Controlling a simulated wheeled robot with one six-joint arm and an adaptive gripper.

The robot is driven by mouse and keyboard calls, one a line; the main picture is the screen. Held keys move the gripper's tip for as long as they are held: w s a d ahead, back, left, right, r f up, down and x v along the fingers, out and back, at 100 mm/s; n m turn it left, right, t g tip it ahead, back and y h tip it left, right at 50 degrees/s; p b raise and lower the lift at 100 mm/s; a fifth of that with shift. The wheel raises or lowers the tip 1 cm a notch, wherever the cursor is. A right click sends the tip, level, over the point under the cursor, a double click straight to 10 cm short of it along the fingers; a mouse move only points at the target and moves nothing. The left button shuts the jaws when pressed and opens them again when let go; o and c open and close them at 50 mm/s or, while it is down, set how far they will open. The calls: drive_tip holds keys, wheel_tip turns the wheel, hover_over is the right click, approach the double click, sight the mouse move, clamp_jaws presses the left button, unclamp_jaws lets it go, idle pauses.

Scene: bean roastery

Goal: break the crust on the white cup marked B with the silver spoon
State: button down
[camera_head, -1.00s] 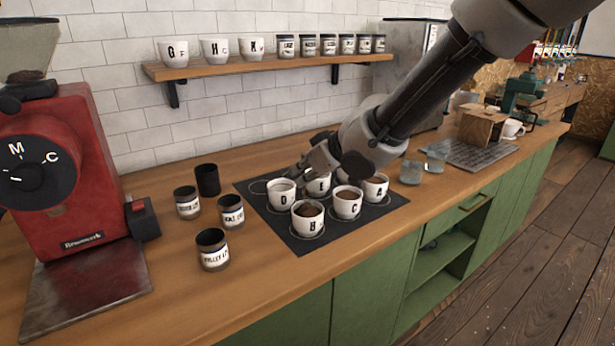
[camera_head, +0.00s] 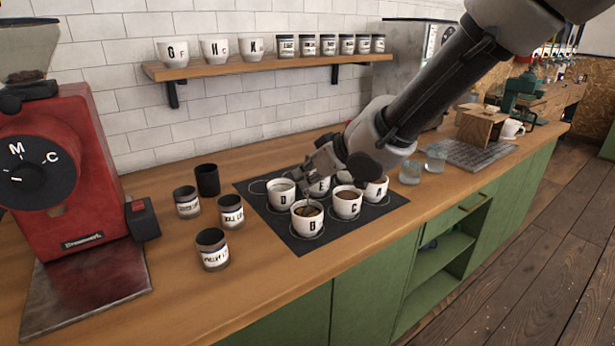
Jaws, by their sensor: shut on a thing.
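The white cup marked B (camera_head: 311,226) stands upright at the front of the dark mat (camera_head: 294,243), with brown coffee (camera_head: 309,210) inside. My gripper (camera_head: 308,178) is above and just behind cup B, between cups D and C, pointing down. It is shut on the silver spoon, which is too small and too close to the fingers to make out clearly. I cannot tell whether the spoon's bowl touches the coffee.
Cups D (camera_head: 282,197), C (camera_head: 347,206) and A (camera_head: 377,191) stand close around, and a cup behind is partly hidden by my gripper. Several jars (camera_head: 212,253) stand left of the mat. Two glasses (camera_head: 410,173) stand to the right.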

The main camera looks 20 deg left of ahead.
drive_tip(key=shift+r, duration=2.3)
